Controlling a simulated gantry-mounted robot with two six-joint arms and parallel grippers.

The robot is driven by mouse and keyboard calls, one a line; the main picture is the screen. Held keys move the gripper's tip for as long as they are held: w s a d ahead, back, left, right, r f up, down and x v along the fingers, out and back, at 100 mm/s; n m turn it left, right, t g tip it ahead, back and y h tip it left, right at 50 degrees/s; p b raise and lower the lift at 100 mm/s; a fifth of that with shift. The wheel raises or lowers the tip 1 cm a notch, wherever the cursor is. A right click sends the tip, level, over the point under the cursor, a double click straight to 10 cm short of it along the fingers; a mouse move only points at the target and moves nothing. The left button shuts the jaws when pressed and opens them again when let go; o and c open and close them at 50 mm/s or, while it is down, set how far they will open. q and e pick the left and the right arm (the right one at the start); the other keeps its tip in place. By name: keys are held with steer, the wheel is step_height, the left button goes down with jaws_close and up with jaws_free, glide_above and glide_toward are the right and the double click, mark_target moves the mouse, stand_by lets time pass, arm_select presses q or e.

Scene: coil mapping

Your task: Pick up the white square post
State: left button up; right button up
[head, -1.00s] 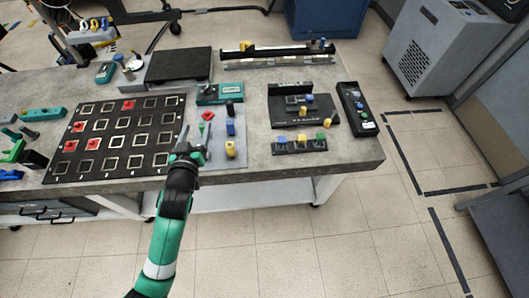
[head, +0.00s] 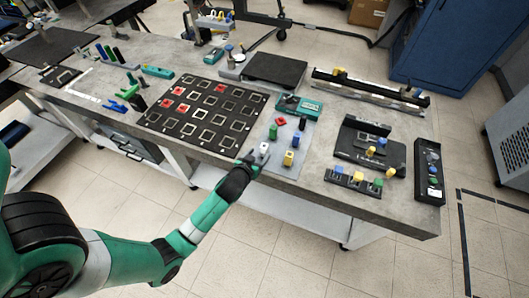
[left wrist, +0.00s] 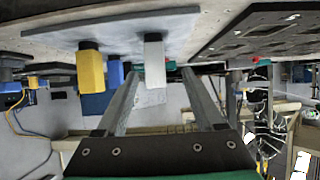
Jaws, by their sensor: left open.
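The white square post (head: 264,148) stands on the grey mat (head: 257,165) near its left front part. In the left wrist view, the post (left wrist: 153,50) shows between the two fingers, nearer the left one; I cannot tell whether either touches it. My left gripper (head: 252,161) is open at the mat's front left edge, right by the post. Its spread fingers (left wrist: 163,80) fill the middle of the left wrist view. My right gripper does not show.
A yellow post (head: 288,158), a blue post (head: 296,140), a green post (head: 273,132) and a red piece (head: 280,121) share the mat. A black grid board (head: 233,138) lies to the left. A black box with buttons (head: 429,168) is at the right.

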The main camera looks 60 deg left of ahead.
mark_target(263, 152)
arm_select(q)
steer(key=b+x, duration=0.1)
steer(key=x, duration=0.1)
steer(key=b+x, duration=0.1)
steer(key=x, duration=0.1)
steer(key=shift+w+f, duration=0.3)
steer(key=shift+w, duration=0.1)
steer(key=shift+w+a, duration=0.15)
steer(key=shift+w, duration=0.05)
jaws_close()
